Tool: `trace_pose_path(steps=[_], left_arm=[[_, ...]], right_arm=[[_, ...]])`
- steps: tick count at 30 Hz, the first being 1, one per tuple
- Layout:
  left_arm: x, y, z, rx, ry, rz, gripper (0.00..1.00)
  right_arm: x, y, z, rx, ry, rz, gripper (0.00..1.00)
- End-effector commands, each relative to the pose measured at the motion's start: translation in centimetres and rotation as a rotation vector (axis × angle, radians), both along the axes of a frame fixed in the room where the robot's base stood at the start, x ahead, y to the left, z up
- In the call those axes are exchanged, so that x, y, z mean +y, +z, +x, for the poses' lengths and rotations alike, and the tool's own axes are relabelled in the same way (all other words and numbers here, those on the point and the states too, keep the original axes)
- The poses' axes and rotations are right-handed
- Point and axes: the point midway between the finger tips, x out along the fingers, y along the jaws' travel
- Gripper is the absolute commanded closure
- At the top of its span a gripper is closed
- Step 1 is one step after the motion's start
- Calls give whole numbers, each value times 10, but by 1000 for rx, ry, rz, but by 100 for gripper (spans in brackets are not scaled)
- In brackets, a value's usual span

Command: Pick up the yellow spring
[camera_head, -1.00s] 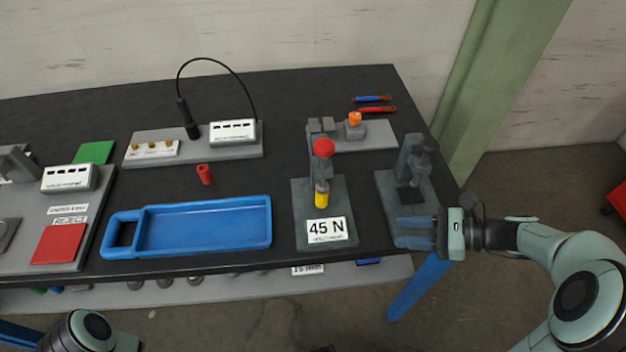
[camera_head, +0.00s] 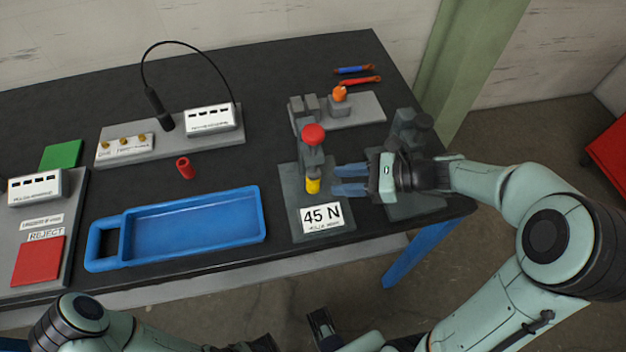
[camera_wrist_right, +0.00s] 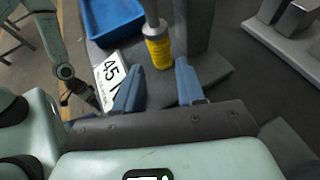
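The yellow spring (camera_head: 313,186) stands upright on the grey tester with the "45 N" label, under the red knob (camera_head: 313,134) and its plunger. It also shows in the right wrist view (camera_wrist_right: 159,52), below the plunger rod. My right gripper (camera_head: 336,179) is open, just right of the spring, with its blue fingers pointing left at it. In the right wrist view the spring is just beyond the gap between the fingertips (camera_wrist_right: 158,76), not between them. My left arm shows at the lower left of the head view; its finger opening is unclear.
A blue tray (camera_head: 195,242) lies left of the tester, with a red cylinder (camera_head: 185,168) behind it. A dark grey stand (camera_head: 411,130) is close behind and under my right gripper. A grey fixture with an orange part (camera_head: 340,93) stands behind the tester.

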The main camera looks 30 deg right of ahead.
Motion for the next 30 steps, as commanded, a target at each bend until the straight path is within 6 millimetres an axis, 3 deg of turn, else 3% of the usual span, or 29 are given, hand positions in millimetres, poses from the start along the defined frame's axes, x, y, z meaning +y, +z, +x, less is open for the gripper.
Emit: trace_pose_path(steps=[7, 12, 21, 24, 25, 30], left_arm=[[0, 0, 0, 1, 0, 0, 38], [0, -2, 0, -2, 1, 0, 38], [0, -2, 1, -3, 0, 0, 38], [0, -2, 1, -3, 0, 0, 38], [0, -2, 1, -3, 0, 0, 38], [0, -2, 1, -3, 0, 0, 38]], right_arm=[[28, 0, 19, 1, 3, 1, 61], [43, -10, 31, 2, 0, 0, 61], [47, -12, 34, 0, -1, -1, 61], [46, -12, 34, 0, -1, -1, 94], [46, -12, 34, 0, -1, -1, 98], [46, -12, 34, 0, -1, -1, 100]])
